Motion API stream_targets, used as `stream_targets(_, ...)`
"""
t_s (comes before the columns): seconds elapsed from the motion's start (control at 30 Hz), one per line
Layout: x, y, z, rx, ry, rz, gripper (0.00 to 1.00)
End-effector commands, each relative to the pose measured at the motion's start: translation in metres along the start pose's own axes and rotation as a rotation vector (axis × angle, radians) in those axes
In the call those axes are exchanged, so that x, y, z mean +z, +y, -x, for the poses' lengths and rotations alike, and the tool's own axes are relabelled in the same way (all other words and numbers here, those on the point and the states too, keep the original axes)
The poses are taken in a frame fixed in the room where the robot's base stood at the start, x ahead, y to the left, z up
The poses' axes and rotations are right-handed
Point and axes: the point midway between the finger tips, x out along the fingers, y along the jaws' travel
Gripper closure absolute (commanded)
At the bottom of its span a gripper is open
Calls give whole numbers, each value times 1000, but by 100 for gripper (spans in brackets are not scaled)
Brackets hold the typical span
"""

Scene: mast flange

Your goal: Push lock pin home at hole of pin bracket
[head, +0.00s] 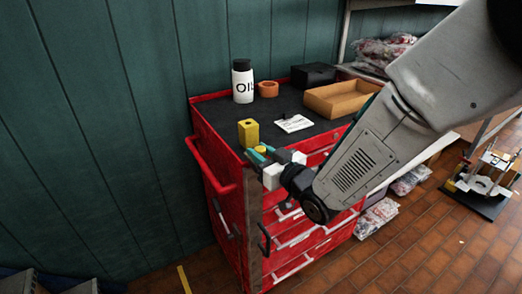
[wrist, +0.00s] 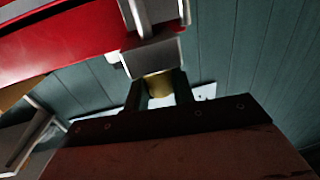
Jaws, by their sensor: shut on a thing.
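My gripper (head: 258,156) is at the front left corner of the red cart, over the top of a brown post. It is shut on the lock pin, whose yellow end (head: 260,149) shows by the fingertips. In the wrist view my gripper (wrist: 155,30) comes in from the top. The brass lock pin (wrist: 160,85) shows below the jaws, between two dark uprights of the pin bracket (wrist: 165,117). The bracket's dark plate sits along the edge of the brown post (wrist: 180,152). The hole is hidden, and I cannot tell how deep the pin sits.
The red cart (head: 199,135) stands close by. On its black top are a yellow block (head: 248,133), an oil bottle (head: 242,82), an orange ring (head: 268,88), a white card (head: 294,123), a cardboard tray (head: 340,98) and a black box (head: 313,75). A green wall is behind.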

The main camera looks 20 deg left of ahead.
Motion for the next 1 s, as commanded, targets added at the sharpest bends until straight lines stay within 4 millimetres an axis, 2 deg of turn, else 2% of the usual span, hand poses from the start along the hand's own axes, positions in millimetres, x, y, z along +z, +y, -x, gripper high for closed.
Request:
stream_targets(0.07,2,0,0,0,-1,0,99)
stream_targets(0.1,2,0,0,0,0,0,72)
stream_targets(0.2,2,0,0,0,0,0,50)
stream_targets(0.47,2,0,1,0,-1,0,50)
stream_targets(0.57,2,0,7,0,-1,1,50)
stream_targets(0.83,2,1,52,2,-1,0,50)
stream_targets(1.0,2,1,72,1,0,1,50)
